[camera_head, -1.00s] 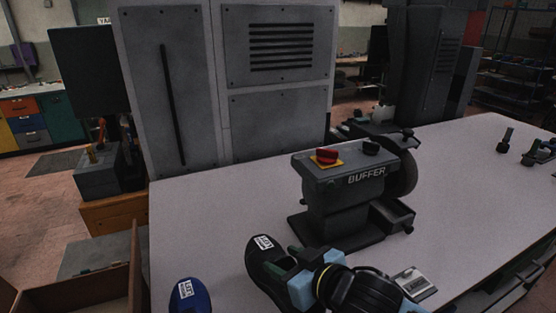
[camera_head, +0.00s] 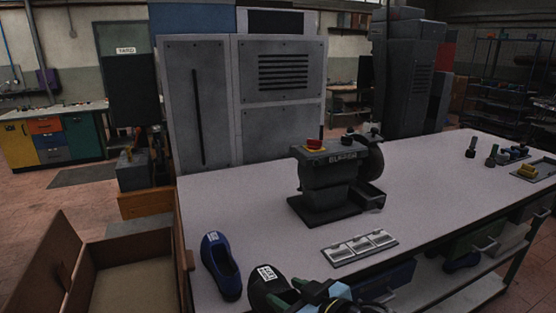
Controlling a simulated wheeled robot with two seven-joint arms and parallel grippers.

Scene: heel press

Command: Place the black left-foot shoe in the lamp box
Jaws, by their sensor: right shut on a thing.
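A black shoe (camera_head: 262,285) with a white label shows at the bottom edge of the head view, over the front of the table. My right gripper (camera_head: 296,297) is shut on it; part of the shoe and gripper is cut off by the frame. I cannot tell whether the shoe touches the tabletop. An open brown cardboard box (camera_head: 52,262) stands at lower left, beside the table, with its flap raised; its visible inside looks empty. No lamp marking shows on it. My left gripper is not in view.
A blue shoe (camera_head: 221,262) with a white label stands on the table (camera_head: 430,195), left of the black shoe. A buffer machine (camera_head: 331,178) stands mid-table. A silver tray (camera_head: 359,247) lies in front of it. Small tools lie at the far right. The tabletop's right half is mostly clear.

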